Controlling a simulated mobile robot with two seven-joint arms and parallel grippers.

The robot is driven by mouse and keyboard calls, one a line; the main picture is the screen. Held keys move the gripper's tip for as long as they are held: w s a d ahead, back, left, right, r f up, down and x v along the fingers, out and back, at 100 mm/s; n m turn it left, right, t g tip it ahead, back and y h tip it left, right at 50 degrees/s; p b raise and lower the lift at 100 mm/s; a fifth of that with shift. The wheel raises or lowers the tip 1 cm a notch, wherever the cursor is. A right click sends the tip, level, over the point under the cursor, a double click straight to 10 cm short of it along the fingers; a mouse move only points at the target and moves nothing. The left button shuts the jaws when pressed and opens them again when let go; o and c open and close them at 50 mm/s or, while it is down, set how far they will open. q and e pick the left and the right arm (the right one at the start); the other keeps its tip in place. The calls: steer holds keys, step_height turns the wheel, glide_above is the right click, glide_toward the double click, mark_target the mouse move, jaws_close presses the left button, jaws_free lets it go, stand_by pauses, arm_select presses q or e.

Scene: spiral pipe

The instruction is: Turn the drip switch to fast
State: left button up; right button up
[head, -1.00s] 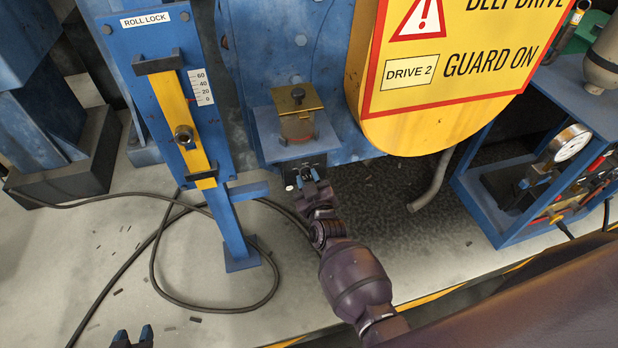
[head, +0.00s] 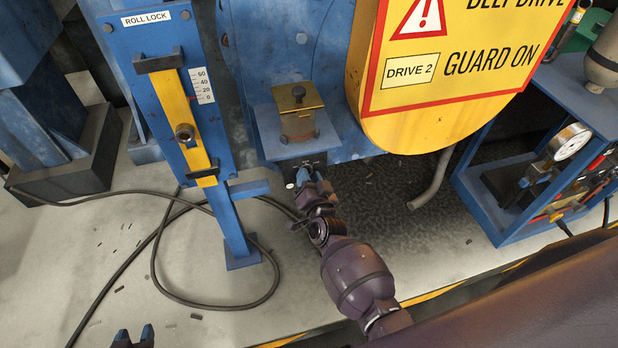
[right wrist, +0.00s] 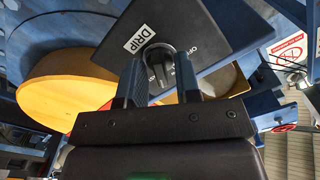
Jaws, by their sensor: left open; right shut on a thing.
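The drip switch is a round black knob (right wrist: 160,60) on a dark panel (right wrist: 195,28) with a white DRIP label (right wrist: 139,39), in the right wrist view. Small white lettering, including OFF, surrounds the knob; its pointer direction is unclear. My right gripper (right wrist: 160,82) is shut on the knob, one finger on each side. In the head view, my right gripper (head: 310,180) is at the front of the small dark switch box (head: 318,160), hiding most of the knob. My left gripper (head: 133,338) is open and empty at the bottom edge, away from the switch.
A brass-lidded cup (head: 298,118) stands on the blue shelf above the box. The yellow guard (head: 420,130) and a bent grey pipe (head: 432,180) are to the right. The blue ROLL LOCK post (head: 232,225) is left. A black cable (head: 160,285) loops on the floor.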

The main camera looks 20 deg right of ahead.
steer(key=m, duration=0.5)
steer(key=shift+b, duration=0.35)
stand_by(0.4)
steer(key=o, duration=0.6)
steer(key=shift+c, duration=0.2)
steer(key=shift+s, duration=0.15)
steer(key=s, duration=1)
steer(key=shift+s+a, duration=0.2)
steer(key=shift+s, duration=0.1)
